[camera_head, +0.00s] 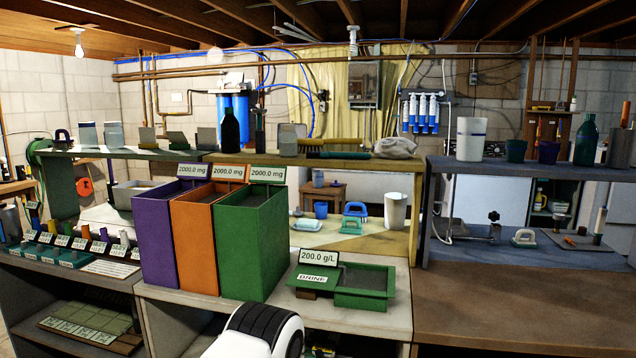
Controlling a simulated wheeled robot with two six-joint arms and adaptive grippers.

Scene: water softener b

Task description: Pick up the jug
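I cannot tell for certain which vessel is the jug. A tall whitish container with a blue band (471,139) stands upright on the right upper shelf. A plain white vessel (395,211) stands upright on a lower surface farther back, right of a blue-handled item. No handle or spout is clear on either one. Neither of my grippers is in view, so their state and their distance to these vessels do not show. A rounded white and black part at the bottom edge looks like part of my own body.
Purple (167,239), orange (199,248) and green bins (253,248) stand on the middle bench. A green brine tray (355,286) sits right of them. The brown bench top (520,308) at right is clear. Bottles and pots crowd the upper shelves.

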